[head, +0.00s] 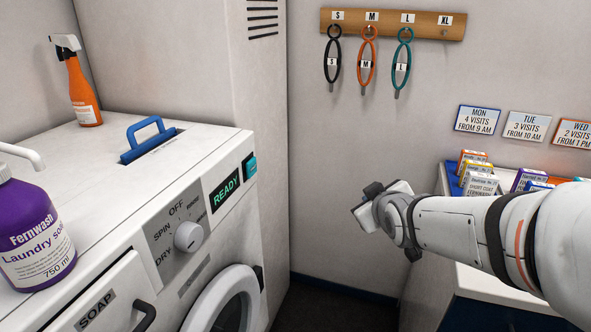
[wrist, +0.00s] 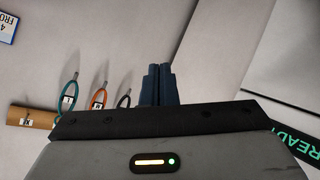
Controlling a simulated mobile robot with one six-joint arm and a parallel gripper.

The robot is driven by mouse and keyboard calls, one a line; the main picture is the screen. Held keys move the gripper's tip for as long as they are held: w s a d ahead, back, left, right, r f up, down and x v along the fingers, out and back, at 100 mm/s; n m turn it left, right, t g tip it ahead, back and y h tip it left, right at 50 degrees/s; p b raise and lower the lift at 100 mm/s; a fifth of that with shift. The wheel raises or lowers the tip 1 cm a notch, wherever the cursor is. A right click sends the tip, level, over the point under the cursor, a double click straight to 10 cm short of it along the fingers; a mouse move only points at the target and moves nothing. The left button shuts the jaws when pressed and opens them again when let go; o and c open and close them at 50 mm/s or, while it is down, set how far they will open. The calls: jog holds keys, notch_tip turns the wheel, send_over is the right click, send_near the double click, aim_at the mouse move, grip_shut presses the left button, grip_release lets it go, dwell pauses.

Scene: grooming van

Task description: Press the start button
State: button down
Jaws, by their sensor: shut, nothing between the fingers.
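A teal button (head: 250,167), with no readable label, is on the front panel of the white washing machine (head: 120,165), just right of a READY display (head: 224,191). My gripper (head: 362,208) is in mid-air to the right of the machine in the head view, well apart from the button. In the wrist view the two dark fingers of my gripper (wrist: 157,84) are together with nothing between them. The READY display shows at the right edge of the wrist view (wrist: 292,141); the button is not visible there.
A dial (head: 188,237) with SPIN, OFF and DRY marks and a SOAP drawer (head: 98,300) share the machine's front. A blue handle (head: 147,137), a spray bottle (head: 80,88) and a purple soap bottle (head: 32,235) are on top. Loops (head: 368,60) hang behind. Boxes (head: 480,183) stand right.

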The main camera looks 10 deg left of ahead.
aim_at(251, 168)
jog(key=w+a+n+t+y+b, duration=0.2)
jog(key=a+n+y, duration=0.6)
jog(key=a, duration=0.8)
jog(key=shift+w+r+t+b, duration=0.35)
jog(key=shift+w+b, duration=0.2)
jog(key=shift+b, duration=0.6)
jog(key=shift+a, duration=0.1)
jog(key=a, duration=0.8)
jog(key=shift+w+a+p, duration=0.25)
jog(key=shift+w+p, duration=0.1)
jog(key=shift+a, duration=0.1)
jog(key=shift+a+b, duration=0.3)
jog(key=shift+b, duration=0.2)
